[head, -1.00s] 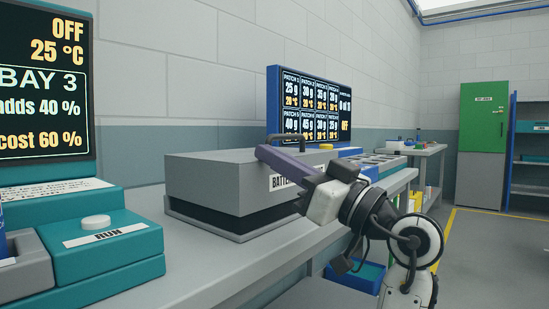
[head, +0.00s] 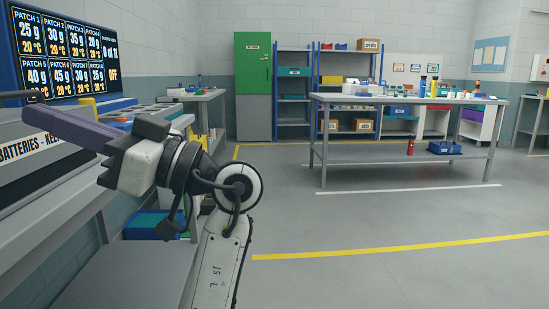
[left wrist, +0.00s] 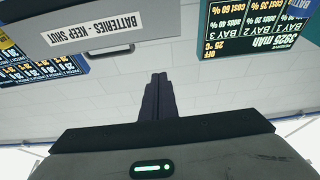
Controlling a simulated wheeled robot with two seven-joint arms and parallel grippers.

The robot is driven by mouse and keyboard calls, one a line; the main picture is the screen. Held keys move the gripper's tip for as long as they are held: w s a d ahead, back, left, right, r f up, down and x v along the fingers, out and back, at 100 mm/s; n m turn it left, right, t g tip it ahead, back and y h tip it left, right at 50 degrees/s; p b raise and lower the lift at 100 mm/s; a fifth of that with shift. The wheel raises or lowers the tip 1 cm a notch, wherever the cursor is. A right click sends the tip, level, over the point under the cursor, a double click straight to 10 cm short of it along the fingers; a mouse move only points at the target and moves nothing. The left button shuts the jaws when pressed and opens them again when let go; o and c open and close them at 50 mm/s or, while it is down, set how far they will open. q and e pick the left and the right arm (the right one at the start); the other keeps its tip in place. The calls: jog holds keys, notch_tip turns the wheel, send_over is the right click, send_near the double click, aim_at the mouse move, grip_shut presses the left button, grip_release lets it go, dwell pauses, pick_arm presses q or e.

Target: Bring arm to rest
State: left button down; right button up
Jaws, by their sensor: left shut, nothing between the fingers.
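My left gripper (head: 68,128) is at the left of the head view, its dark purple fingers together and empty, pointing left. The fingers also show in the left wrist view (left wrist: 157,98), pressed side by side with nothing between them. In the head view the fingers overlap the grey battery box (head: 25,150), whose label is partly hidden. The box also shows upside down in the left wrist view (left wrist: 105,28). I cannot tell whether the fingers touch the box. My right gripper is in no view.
The bench holding the box runs along the left wall, with a blue-framed patch screen (head: 68,50) behind. A long grey table (head: 410,98) with several items stands ahead right. A green cabinet (head: 253,62) and blue shelves stand at the back. The floor (head: 370,225) between is clear.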

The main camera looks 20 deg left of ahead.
pick_arm(q)
jog(key=w+f+m+t+h, duration=0.2)
jog(key=w+f+m+t, duration=1.6)
jog(key=f+t, duration=0.25)
jog(key=w+d+f+m+t+h, duration=0.1)
jog(key=d+f+m+h, duration=0.15)
jog(key=f, duration=0.35)
jog(key=w+d+f+m+t+h, duration=0.1)
jog(key=f+m+h, duration=0.15)
jog(key=f, duration=0.35)
jog(key=s+d+f+m+h, duration=0.35)
jog(key=d+f+h, duration=0.65)
jog(key=f, duration=0.5)
jog(key=s+d+f+g+h, duration=0.2)
jog(key=s+d+f+h, duration=0.1)
jog(key=s+d+f, duration=0.2)
jog(key=s+d+f+g+h, duration=0.3)
jog(key=s+d+f+h, duration=0.1)
jog(key=s+d, duration=0.6)
jog(key=shift+s+d+f+m, duration=0.25)
jog(key=shift+d+f+m, duration=0.15)
jog(key=shift+d, duration=0.45)
